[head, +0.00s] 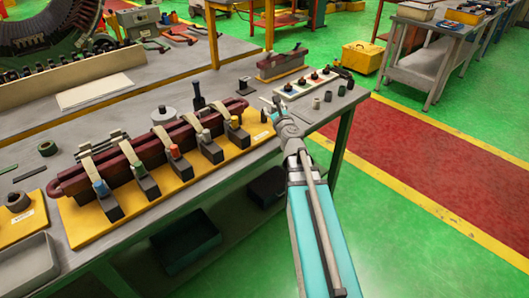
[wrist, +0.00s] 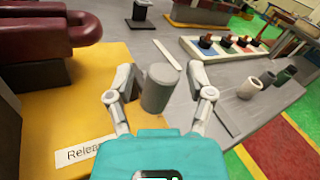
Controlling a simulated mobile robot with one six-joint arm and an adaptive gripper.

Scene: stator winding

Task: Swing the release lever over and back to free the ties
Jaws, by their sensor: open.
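A grey cylinder (wrist: 159,88) stands near the end of the yellow board (wrist: 90,110), close to a label reading "Relea…" (wrist: 85,152); it looks like the release lever's grip. My gripper (wrist: 163,90) is open, with one finger on each side of the cylinder; I cannot tell whether either touches it. In the head view my gripper (head: 272,106) is at the right end of the yellow board (head: 90,228). Several beige ties (head: 162,136) cross the dark red bar (head: 122,170), above black blocks (head: 148,181) with coloured tops. The lever's lower part is hidden.
A second red bar on a block (head: 281,65) stands behind. A grey tray (head: 25,262) is at the front left. The bench's right edge is close.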

